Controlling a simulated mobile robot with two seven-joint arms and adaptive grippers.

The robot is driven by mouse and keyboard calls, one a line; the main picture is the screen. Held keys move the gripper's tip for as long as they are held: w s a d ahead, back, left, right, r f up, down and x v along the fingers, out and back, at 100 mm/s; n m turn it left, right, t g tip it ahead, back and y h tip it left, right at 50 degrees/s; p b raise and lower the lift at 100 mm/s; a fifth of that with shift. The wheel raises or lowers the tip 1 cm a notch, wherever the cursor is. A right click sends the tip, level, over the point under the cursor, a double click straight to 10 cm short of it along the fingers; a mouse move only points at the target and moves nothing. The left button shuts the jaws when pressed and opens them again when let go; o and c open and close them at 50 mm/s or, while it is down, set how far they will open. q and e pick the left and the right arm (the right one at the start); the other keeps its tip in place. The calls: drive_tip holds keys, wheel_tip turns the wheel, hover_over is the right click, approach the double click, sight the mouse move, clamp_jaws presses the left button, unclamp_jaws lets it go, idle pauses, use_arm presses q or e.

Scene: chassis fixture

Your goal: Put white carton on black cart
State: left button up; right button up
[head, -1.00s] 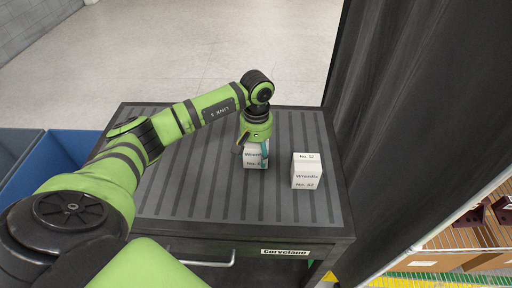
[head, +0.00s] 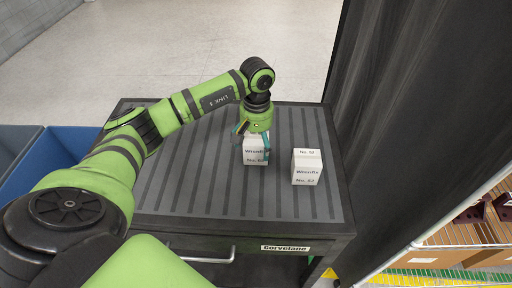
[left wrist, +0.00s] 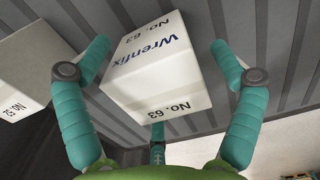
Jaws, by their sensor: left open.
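A white carton (head: 255,151) marked Wrenfix No. 63 stands upright on the ribbed top of the black cart (head: 205,200), toward the back and right of its middle. My left gripper (head: 253,141) is directly above and around this carton, its teal fingers spread. In the left wrist view the carton (left wrist: 160,70) lies between the open fingers, with gaps on both sides. A second white carton (head: 306,170), also Wrenfix, stands apart to its right on the cart top; its side shows in the left wrist view (left wrist: 35,65). My right gripper is not in view.
A blue bin (head: 55,155) and a grey bin (head: 14,143) stand left of the cart. A tall black panel (head: 420,110) rises on the right. A wire shelf with boxes (head: 470,242) is at lower right. The cart's left and front top is bare.

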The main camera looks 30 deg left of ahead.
use_arm(q)
drive_tip(key=r+b, duration=0.2)
drive_tip(key=r, duration=0.7)
drive_tip(key=shift+w+r+b, duration=0.15)
drive_tip(key=shift+w+b, duration=0.05)
drive_tip(key=shift+b, duration=0.15)
drive_tip(key=shift+r, duration=0.4)
